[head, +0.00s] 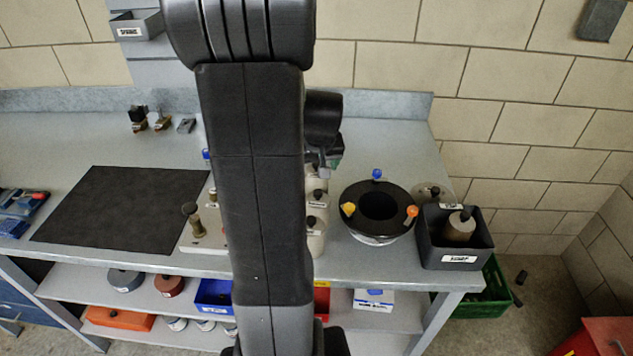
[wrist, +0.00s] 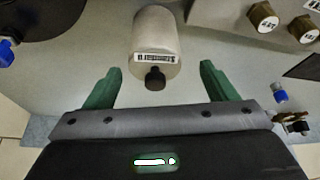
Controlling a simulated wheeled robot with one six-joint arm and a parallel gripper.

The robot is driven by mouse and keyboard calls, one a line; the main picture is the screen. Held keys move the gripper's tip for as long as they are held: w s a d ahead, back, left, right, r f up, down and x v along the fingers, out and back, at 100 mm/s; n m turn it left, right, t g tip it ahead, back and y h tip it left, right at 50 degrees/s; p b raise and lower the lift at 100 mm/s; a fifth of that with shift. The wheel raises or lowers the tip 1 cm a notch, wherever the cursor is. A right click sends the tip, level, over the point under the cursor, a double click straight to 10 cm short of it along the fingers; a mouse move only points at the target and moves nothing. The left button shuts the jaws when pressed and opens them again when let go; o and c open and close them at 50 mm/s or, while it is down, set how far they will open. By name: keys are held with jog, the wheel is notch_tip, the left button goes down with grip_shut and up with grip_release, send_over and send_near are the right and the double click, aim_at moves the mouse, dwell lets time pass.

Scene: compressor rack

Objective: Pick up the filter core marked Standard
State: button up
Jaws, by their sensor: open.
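A pale cylindrical filter core (wrist: 154,32) with a dark knob stands ahead of my gripper in the wrist view. Its white label shows upside down and appears to read Standard. My gripper (wrist: 161,70) is open, with one green finger on each side of the core's knob end and a gap on both sides. Nothing is held. In the head view my arm hides most of the gripper. Pale cores with dark knobs show just right of my arm, one nearer the front (head: 316,238); their labels are too small to read there.
A black ring housing (head: 350,222) with blue, yellow and orange knobs stands right of the cores. A dark bin (head: 438,258) holding another core is at the bench's right end. A black mat (head: 125,210) lies left. Brass fittings (wrist: 262,18) show in the wrist view.

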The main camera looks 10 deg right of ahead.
aim_at(316, 175)
jog(key=shift+s+d+x, duration=0.15)
jog(key=shift+x, duration=1.1)
jog(key=shift+s+d+x, duration=0.1)
jog(key=shift+d+x, duration=0.05)
jog(key=shift+x, duration=1.1)
jog(key=c, duration=1.3)
jog(key=shift+o, duration=0.2)
